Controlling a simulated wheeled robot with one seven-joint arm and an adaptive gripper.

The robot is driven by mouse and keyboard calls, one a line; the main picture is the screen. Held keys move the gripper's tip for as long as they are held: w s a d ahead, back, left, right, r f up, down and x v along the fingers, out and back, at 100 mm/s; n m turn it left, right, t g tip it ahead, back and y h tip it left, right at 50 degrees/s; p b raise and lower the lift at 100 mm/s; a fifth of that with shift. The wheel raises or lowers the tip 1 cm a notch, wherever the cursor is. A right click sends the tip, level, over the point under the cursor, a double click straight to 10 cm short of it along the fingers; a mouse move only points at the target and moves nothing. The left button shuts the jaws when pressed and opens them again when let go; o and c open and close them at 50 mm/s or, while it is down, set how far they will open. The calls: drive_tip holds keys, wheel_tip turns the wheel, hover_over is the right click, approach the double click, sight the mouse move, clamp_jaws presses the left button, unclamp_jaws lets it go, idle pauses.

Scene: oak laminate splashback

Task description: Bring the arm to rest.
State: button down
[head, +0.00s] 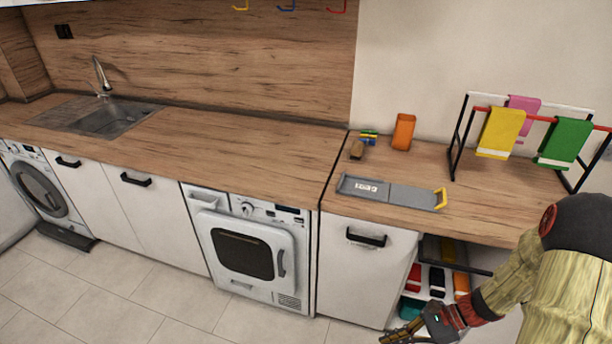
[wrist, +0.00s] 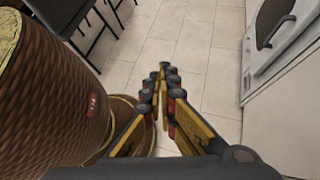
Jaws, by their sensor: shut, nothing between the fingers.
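My gripper (head: 388,338) shows at the bottom of the head view, low in front of the white cabinet and below the counter's front edge. It also shows in the wrist view (wrist: 162,68), where its fingers meet at the tips with nothing between them. It points down over the tiled floor. My arm comes in from the right side of the head view, bent at the elbow.
The wooden counter (head: 240,147) carries a grey tray (head: 400,193), an orange block (head: 403,132) and a rack with yellow (head: 499,132), pink and green cloths. Open shelves (head: 437,281) lie beside my forearm. A washing machine (head: 250,252) stands left. Floor (head: 150,300) is clear there.

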drive_tip(key=s+r+n+t+h, duration=0.1)
drive_tip(key=s+r+n+h, duration=0.3)
drive_tip(key=r, duration=0.4)
drive_tip(key=s+d+r+n+t+h, duration=0.1)
drive_tip(key=r+n+h, duration=0.2)
drive_tip(key=r+n, duration=0.4)
drive_tip(key=s+r+n+t+h, duration=0.1)
drive_tip(key=s+r+n+h, duration=0.3)
drive_tip(key=r, duration=0.4)
drive_tip(key=a+r+n+t, duration=0.3)
drive_tip(key=a+r, duration=0.1)
drive_tip(key=r, duration=0.4)
drive_tip(key=shift+a+n, duration=0.3)
drive_tip(key=shift+a, duration=0.05)
